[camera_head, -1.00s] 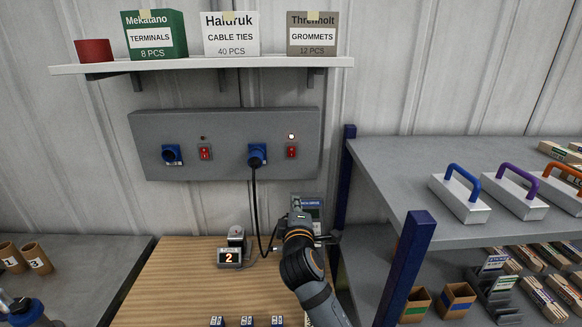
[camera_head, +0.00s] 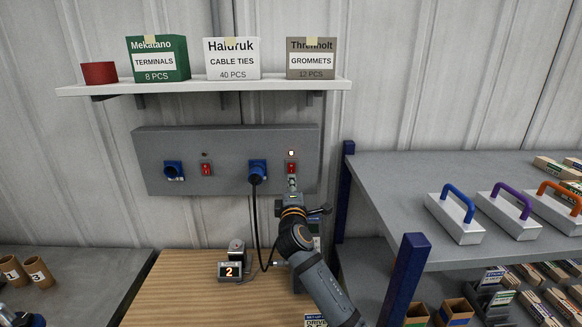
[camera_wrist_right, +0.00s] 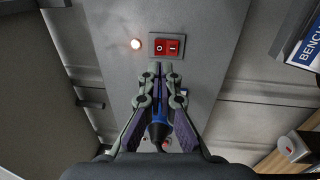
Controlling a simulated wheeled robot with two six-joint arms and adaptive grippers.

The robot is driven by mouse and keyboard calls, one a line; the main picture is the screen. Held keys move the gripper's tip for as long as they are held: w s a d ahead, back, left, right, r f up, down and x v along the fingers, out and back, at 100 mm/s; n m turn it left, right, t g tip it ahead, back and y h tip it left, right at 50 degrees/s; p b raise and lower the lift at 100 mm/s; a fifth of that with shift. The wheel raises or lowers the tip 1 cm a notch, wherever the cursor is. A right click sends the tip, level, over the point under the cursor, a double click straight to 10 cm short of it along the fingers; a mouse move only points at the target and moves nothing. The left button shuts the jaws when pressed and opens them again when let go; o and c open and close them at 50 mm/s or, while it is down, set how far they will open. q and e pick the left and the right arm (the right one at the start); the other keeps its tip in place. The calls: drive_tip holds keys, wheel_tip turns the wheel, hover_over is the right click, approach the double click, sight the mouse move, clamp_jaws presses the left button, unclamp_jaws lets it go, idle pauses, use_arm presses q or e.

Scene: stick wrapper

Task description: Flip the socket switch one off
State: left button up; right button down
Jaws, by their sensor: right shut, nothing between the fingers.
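A grey panel (camera_head: 228,190) on the wall carries two red rocker switches and two blue sockets. The right switch (camera_head: 291,168) has a glowing lamp (camera_head: 291,153) above it; the left switch (camera_head: 206,169) has an unlit one. A black cable hangs from a plug in the right socket (camera_head: 257,168). My right gripper (camera_head: 292,182) is shut and empty, its tips just below the right switch. In the right wrist view my fingertips (camera_wrist_right: 160,67) lie close to the switch (camera_wrist_right: 167,46), marked O and I; contact cannot be told.
A shelf (camera_head: 215,87) with boxes and a red cup is above the panel. A blue-posted rack (camera_head: 400,275) with handled blocks stands at the right. A small display (camera_head: 231,271) reading 2 sits on the wooden bench (camera_head: 180,285) below, near the hanging cable.

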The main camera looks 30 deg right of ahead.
sight(291, 166)
drive_tip(key=x, duration=0.2)
drive_tip(key=p+x, duration=0.1)
drive_tip(key=x, duration=0.1)
drive_tip(key=shift+w+d+r+p, duration=0.15)
drive_tip(key=shift+w+r+p, duration=0.1)
drive_tip(key=shift+w+p, duration=0.05)
drive_tip(key=shift+w+d+f, duration=0.15)
drive_tip(key=shift+w+d, duration=0.2)
drive_tip(key=shift+w, duration=0.2)
